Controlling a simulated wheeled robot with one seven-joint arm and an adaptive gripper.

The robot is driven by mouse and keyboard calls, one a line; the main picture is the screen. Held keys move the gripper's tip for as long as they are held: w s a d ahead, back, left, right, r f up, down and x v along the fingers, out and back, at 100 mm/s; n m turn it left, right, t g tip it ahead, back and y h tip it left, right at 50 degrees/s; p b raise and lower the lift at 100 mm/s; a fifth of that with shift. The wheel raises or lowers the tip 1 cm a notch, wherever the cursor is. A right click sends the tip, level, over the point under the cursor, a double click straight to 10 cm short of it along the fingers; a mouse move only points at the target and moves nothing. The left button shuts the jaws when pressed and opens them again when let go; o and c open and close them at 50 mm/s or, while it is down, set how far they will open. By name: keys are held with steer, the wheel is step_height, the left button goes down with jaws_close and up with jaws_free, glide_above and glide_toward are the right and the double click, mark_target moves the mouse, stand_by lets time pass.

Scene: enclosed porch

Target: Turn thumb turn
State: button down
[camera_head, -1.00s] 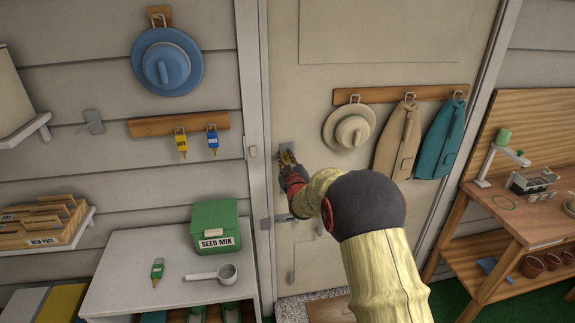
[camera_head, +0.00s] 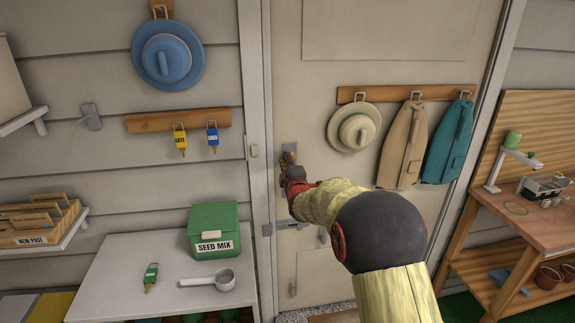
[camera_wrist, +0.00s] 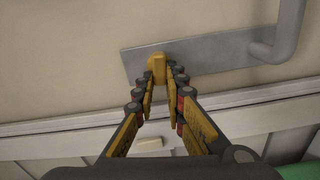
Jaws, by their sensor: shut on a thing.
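The thumb turn (camera_wrist: 157,68) is a small brass-yellow tab on a grey metal plate (camera_wrist: 225,52) on the cream door (camera_head: 400,45). In the wrist view my gripper (camera_wrist: 160,82) has its two fingertips on either side of the tab, closed on it. In the head view my gripper (camera_head: 290,170) is at the upper plate (camera_head: 288,148) near the door's left edge, and it mostly hides the tab. The grey lever handle (camera_head: 292,226) is below my gripper, partly behind my arm. It also shows at the upper right of the wrist view (camera_wrist: 288,30).
A rail with a cream hat (camera_head: 354,130) and coats (camera_head: 402,145) hangs right of my arm. A cabinet with a green seed box (camera_head: 213,228) stands to the left. A wooden workbench (camera_head: 535,215) is at right. Two tagged keys (camera_head: 180,138) hang left of the door.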

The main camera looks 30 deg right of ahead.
steer(key=shift+f+n+b, duration=0.15)
steer(key=shift+n+b, duration=0.15)
steer(key=shift+n, duration=0.4)
steer(key=c, duration=1.9)
jaws_free()
steer(key=shift+o, duration=0.3)
steer(key=v, duration=1.2)
